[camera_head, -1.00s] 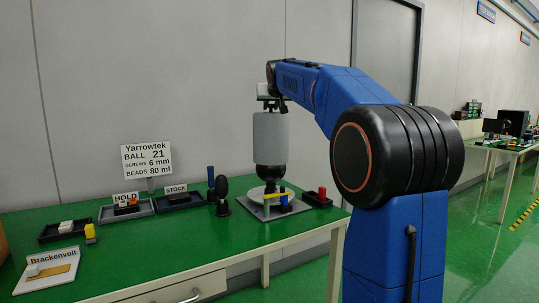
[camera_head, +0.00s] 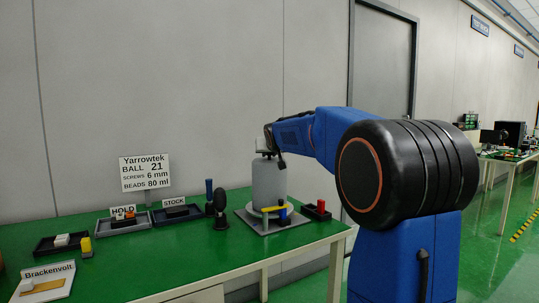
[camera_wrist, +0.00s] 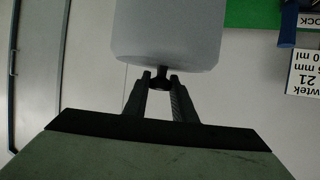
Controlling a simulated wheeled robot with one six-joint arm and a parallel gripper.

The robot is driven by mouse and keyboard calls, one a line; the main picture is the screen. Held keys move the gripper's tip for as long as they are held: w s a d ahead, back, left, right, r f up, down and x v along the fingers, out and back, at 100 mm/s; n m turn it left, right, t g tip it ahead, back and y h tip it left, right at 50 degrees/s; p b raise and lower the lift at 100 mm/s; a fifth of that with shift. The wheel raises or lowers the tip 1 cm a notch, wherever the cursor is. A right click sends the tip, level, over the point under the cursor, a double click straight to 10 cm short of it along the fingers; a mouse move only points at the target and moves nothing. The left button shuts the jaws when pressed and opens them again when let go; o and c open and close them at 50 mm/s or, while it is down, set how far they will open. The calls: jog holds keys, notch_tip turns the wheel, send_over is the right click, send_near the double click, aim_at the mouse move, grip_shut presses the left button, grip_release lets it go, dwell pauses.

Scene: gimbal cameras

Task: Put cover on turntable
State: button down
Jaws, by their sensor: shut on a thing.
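The cover (camera_head: 268,182) is a pale grey cylinder, upright, with a small dark knob on top. My gripper (camera_wrist: 160,82) is shut on the knob (camera_wrist: 160,79) in the wrist view, where the cover's body also shows (camera_wrist: 165,35). In the head view my gripper (camera_head: 268,155) is above the cover at the end of my blue arm. The turntable's grey square base (camera_head: 250,218) is on the green table under the cover. The cover hides the dark object on the turntable and most of the white disc. I cannot tell whether its rim touches the disc.
A yellow bar (camera_head: 274,208) and a blue post (camera_head: 283,215) stand close in front of the cover. A black oval-headed stand (camera_head: 220,205) is left of the base. A tray with a red block (camera_head: 321,206) is right. Several trays and signs line the left side.

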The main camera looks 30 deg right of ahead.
jog(key=c, duration=1.5)
grip_release()
jog(key=shift+f, duration=0.1)
jog(key=shift+o, duration=0.2)
jog(key=v, duration=1.2)
jog(key=s+a+f+n+g+y, duration=0.1)
jog(key=s+a+f+g, duration=0.1)
jog(key=s+a+f, duration=0.4)
jog(key=s+a+f+n+g+y, duration=0.1)
jog(key=s+a+f, duration=0.5)
jog(key=s+f, duration=1.1)
jog(key=s+a+f+n+g+y, duration=0.2)
jog(key=s+a+f+g, duration=0.2)
jog(key=s+f, duration=0.8)
jog(key=s+a, duration=0.2)
jog(key=s, duration=0.5)
jog(key=shift+s+a+f+g+y, duration=0.2)
jog(key=shift+f+g+y, duration=0.1)
jog(key=shift+g, duration=0.1)
